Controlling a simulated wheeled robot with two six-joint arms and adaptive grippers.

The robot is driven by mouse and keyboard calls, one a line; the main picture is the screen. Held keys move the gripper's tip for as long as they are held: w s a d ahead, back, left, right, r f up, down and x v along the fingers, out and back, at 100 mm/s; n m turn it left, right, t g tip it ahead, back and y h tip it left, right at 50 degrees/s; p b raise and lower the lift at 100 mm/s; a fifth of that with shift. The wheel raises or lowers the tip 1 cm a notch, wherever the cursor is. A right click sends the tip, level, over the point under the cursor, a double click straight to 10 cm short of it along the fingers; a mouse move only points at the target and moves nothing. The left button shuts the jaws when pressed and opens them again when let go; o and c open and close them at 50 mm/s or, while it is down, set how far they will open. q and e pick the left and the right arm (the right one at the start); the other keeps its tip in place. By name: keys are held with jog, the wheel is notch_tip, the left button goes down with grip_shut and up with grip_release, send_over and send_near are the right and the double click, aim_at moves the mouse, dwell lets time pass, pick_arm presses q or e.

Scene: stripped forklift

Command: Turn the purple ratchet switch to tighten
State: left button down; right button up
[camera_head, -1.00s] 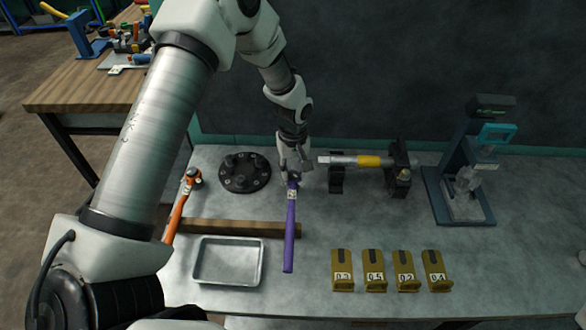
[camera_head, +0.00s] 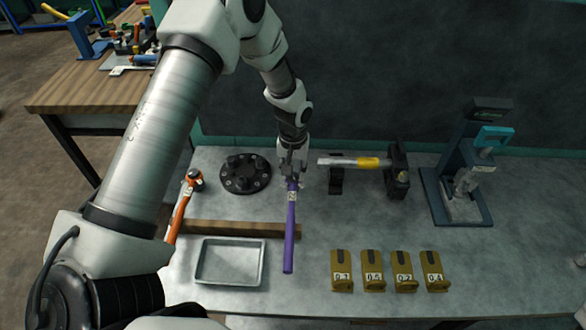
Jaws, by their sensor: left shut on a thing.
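The purple ratchet (camera_head: 290,238) lies on the grey bench with its handle pointing toward me. Its head end is up by my left gripper (camera_head: 293,180), and a small white label shows just below the fingers. My left gripper comes down from above and is shut at the head end, where the switch is. The fingers hide the switch, so its setting cannot be seen. My right gripper is not in view.
An orange ratchet (camera_head: 180,210) and a wooden bar (camera_head: 225,228) lie left. Nearby are a black flange (camera_head: 245,174), a metal tray (camera_head: 204,262), a shaft on black stands (camera_head: 345,161), several numbered yellow holders (camera_head: 373,270) and a blue press (camera_head: 449,185).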

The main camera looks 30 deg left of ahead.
aim_at(294, 175)
pick_arm(q)
jog(key=m, duration=0.6)
jog(key=shift+p, duration=0.3)
jog(key=m, duration=0.6)
jog(key=shift+s+f, duration=0.1)
jog(key=shift+m, duration=0.3)
jog(key=c, duration=0.8)
grip_release()
notch_tip(294, 175, up, 12)
jog(key=shift+d, duration=0.1)
